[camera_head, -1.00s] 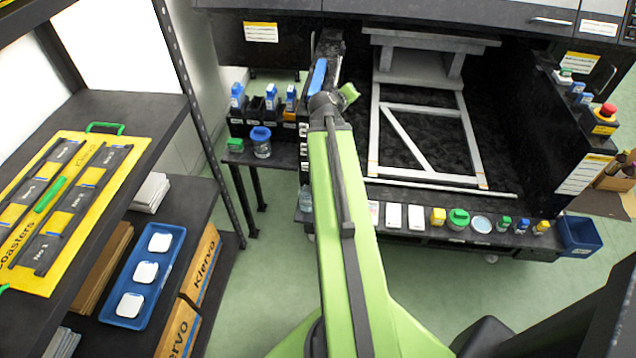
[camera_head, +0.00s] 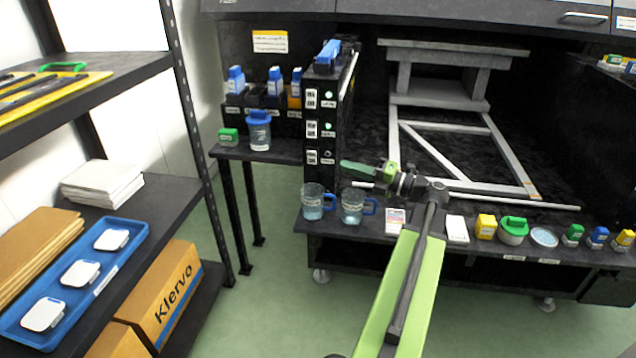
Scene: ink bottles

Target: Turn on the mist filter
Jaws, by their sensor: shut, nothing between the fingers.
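A narrow black panel (camera_head: 320,115) stands at the left end of the bench. Its front carries three rows, each with a white switch plate and a small round light: top (camera_head: 311,98), middle (camera_head: 311,130) and bottom (camera_head: 311,157). The upper two lights look green; the bottom one looks dark. The small labels are too small to read, so I cannot tell which row is the mist filter. My gripper (camera_head: 345,168) is shut and empty, pointing left, just right of the bottom row. It appears apart from the panel, though depth is hard to judge.
Two glass mugs with blue handles, the left mug (camera_head: 313,203) and the right mug (camera_head: 354,206), stand below my gripper. White, yellow and green containers line the bench edge to the right. A blue-lidded jar (camera_head: 259,133) stands on the side table. A shelf (camera_head: 170,205) is at left.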

